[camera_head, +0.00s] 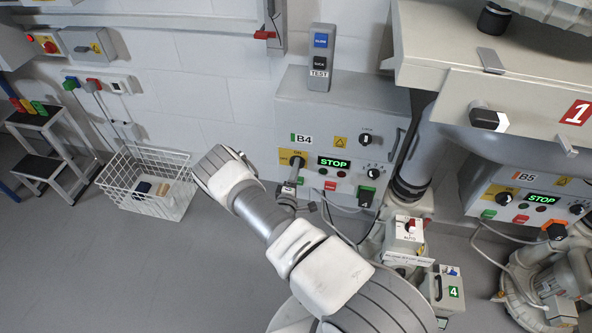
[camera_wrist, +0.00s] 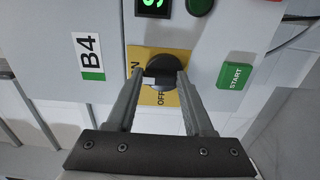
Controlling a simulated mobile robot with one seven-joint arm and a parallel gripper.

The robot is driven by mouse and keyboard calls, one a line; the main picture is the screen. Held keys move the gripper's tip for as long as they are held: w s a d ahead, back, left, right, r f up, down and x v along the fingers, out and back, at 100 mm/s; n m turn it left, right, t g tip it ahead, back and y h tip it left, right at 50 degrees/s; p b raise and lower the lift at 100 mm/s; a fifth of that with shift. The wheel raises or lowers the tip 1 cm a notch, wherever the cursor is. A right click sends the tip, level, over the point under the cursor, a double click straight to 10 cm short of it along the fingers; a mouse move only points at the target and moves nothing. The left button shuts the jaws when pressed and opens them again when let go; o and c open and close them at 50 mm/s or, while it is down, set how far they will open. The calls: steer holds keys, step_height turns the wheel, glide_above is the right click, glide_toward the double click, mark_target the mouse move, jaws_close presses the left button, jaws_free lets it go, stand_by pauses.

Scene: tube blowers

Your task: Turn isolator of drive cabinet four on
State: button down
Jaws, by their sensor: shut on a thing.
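The drive cabinet labelled B4 (camera_head: 315,115) is on the wall in the head view, with a green STOP display (camera_head: 334,162). Its isolator is a dark rotary handle on a yellow plate (camera_head: 286,154) at the cabinet's left. In the wrist view the isolator handle (camera_wrist: 160,65) sits on the yellow plate (camera_wrist: 189,112), marked OFF, with another marking partly covered by a finger. My gripper (camera_wrist: 162,82) has a finger on each side of the handle and is shut on it. In the head view my gripper (camera_head: 291,184) is small and partly hidden by my arm.
A START label (camera_wrist: 235,76) is near the fingers. A TEST box (camera_head: 320,60) stands above the cabinet. Cabinet B5 (camera_head: 525,190) and pipework are at the right. A white wire basket (camera_head: 137,198) and step stool (camera_head: 42,165) stand left; floor between is clear.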

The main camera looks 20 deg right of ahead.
steer(key=shift+c, duration=1.4)
jaws_free()
steer(key=p+v, duration=0.1)
steer(key=v, duration=1.6)
steer(key=shift+a+p, duration=0.2)
steer(key=shift+p, duration=0.2)
steer(key=shift+s, duration=0.15)
